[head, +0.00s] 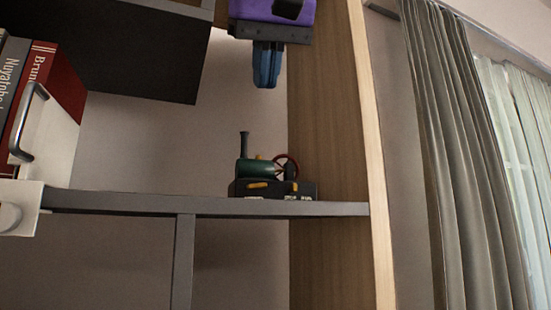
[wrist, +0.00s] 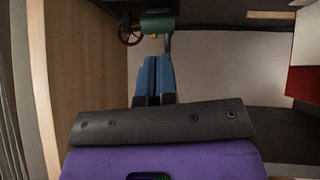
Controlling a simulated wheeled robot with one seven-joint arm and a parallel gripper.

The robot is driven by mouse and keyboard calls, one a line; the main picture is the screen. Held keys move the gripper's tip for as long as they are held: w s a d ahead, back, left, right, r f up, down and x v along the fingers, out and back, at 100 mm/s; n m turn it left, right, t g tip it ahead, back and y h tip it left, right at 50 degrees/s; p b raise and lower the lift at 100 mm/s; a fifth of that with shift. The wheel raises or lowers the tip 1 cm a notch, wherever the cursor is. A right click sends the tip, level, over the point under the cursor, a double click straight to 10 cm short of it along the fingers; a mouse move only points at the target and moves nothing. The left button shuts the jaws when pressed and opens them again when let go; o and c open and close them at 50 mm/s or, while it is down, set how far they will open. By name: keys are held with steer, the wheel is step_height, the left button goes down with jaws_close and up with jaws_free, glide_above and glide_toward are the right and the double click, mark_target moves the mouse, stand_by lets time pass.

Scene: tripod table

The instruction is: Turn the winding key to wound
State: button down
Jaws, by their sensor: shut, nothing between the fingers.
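A toy steam engine (head: 256,175) stands on the grey shelf (head: 120,203). It has a green boiler, a black upright chimney, a red spoked wheel (head: 287,166) and a dark base. A yellow-orange handle-like piece (head: 257,185) shows on the front of the base, with another small yellow piece near the wheel; I cannot tell which is the winding key or how it is set. My gripper (head: 266,84) points down with its blue fingers together and empty, well above the engine and apart from it. In the wrist view the engine (wrist: 155,24) shows at the top, beyond the fingertips (wrist: 154,60).
A wooden side panel (head: 330,120) stands close to the right of the engine. A dark upper shelf box (head: 130,50) hangs at the upper left. Red books (head: 55,80) and a white piece with a metal handle are at the far left. The shelf between is bare.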

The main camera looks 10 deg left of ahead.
glide_above(261, 183)
steer(key=s, duration=0.1)
step_height(261, 183, down, 7)
steer(key=shift+s+a+f, duration=0.1)
steer(key=shift+s, duration=0.05)
steer(key=f, duration=0.2)
steer(key=shift+d+f, duration=0.25)
steer(key=shift+f, duration=0.6)
steer(key=shift+d, duration=0.1)
steer(key=shift+w+d+f+y, duration=0.15)
steer(key=shift+w+f+y, duration=0.05)
steer(key=shift+f+y, duration=0.1)
steer(key=shift+d+f+m+g+y, duration=0.1)
steer(key=shift+f+m+g+y, duration=0.15)
steer(key=shift+m+g+y, duration=0.15)
steer(key=shift+a, duration=0.2)
